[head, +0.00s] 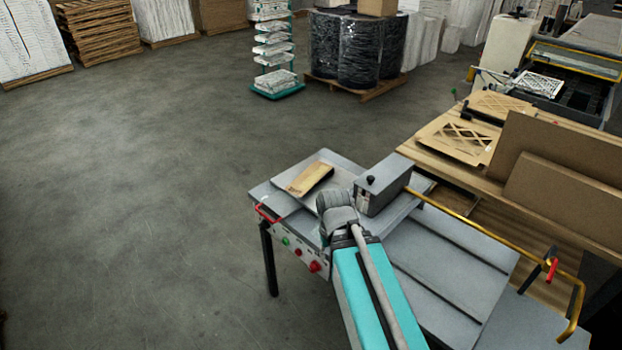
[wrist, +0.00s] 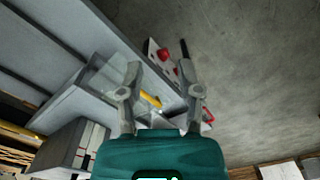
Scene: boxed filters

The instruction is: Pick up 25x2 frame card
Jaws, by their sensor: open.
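Brown frame cards with crossed lattice cut-outs (head: 460,137) lie flat on the wooden bench at the right in the head view. I cannot read any size on them. A small tan piece of card or board (head: 309,179) lies on the grey machine's top, just beyond my wrist. My gripper (wrist: 161,78) is open and empty in the wrist view, its two fingers apart above the machine. A narrow yellow strip (wrist: 151,100) shows between the fingers; I cannot tell what it is. My arm hides the gripper in the head view.
The grey machine (head: 445,260) has a raised box (head: 383,184), a yellow rail (head: 470,226) and red and green buttons. Large brown boards (head: 565,180) stand on the bench's near side. Wrapped rolls (head: 345,48) and a teal rack (head: 274,50) stand behind. The floor at left is clear.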

